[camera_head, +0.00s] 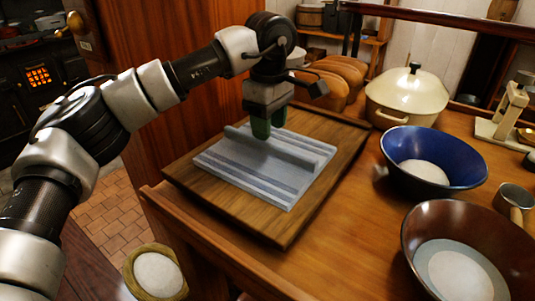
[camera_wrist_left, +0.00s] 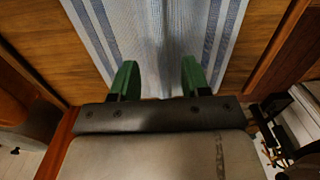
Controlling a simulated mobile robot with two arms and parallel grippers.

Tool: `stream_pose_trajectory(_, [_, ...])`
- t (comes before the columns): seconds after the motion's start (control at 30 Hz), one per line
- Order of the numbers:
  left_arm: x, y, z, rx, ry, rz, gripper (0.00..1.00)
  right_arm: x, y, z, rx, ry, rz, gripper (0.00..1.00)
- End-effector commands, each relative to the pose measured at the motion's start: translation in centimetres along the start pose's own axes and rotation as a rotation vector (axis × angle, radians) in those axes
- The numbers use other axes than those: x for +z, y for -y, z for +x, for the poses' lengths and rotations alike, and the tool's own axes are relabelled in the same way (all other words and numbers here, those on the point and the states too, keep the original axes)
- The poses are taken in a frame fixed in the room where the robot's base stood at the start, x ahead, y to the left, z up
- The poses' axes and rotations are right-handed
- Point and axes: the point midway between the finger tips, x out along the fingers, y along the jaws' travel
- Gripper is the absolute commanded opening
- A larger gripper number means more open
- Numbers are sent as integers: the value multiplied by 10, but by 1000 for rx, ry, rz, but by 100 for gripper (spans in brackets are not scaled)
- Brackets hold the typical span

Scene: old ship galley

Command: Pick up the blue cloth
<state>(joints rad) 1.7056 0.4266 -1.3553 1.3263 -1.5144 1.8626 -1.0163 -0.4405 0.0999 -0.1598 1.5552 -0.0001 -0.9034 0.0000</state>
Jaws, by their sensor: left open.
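The blue cloth (camera_head: 245,178) is pale blue with darker stripes and has a raised fold along its back part. It lies on a wooden board (camera_head: 285,235) on the counter. My left gripper (camera_head: 268,128) is over the back part of the cloth, fingers pointing down at the fold. In the left wrist view its green fingers (camera_wrist_left: 155,80) are apart with the raised fold of the cloth (camera_wrist_left: 158,35) running between them. I cannot tell whether the fingertips touch the cloth. My right gripper is not in view.
A blue bowl (camera_head: 460,170), a brown bowl (camera_head: 425,235) and a cream lidded pot (camera_head: 408,92) stand right of the board. Bread loaves (camera_head: 345,72) lie behind it. A wooden cabinet side (camera_head: 150,50) rises left of the gripper. The counter's front edge is near the board.

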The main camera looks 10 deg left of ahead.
Motion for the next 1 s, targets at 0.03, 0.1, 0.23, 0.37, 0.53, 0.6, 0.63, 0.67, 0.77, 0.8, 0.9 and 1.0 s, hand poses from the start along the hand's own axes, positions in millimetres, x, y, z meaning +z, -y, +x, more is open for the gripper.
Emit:
stream_pose_trajectory(0.03, [-1,0,4,-1,0,-1,46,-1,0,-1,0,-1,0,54])
stream_pose_trajectory(0.1, [-2,0,12,-2,0,-1,46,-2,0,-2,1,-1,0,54])
stream_pose_trajectory(0.23, [-6,1,31,-3,0,-2,46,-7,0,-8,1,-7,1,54])
stream_pose_trajectory(0.37, [-6,1,48,-2,0,0,46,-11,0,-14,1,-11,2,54])
stream_pose_trajectory(0.53, [-6,0,51,0,0,0,46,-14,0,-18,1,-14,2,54])
stream_pose_trajectory(0.6, [-6,0,51,0,0,0,46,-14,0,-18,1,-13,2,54])
stream_pose_trajectory(0.63, [-6,0,51,0,0,0,43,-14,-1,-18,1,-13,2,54])
stream_pose_trajectory(0.67, [-6,0,51,0,0,0,39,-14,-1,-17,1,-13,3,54])
stream_pose_trajectory(0.77, [-6,0,50,0,0,0,23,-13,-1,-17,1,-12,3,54])
stream_pose_trajectory(0.8, [-6,0,50,0,0,0,17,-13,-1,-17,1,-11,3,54])
stream_pose_trajectory(0.9, [-6,0,50,0,0,0,2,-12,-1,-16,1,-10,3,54])
stream_pose_trajectory(1.0, [-6,0,50,0,0,0,0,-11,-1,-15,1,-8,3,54])
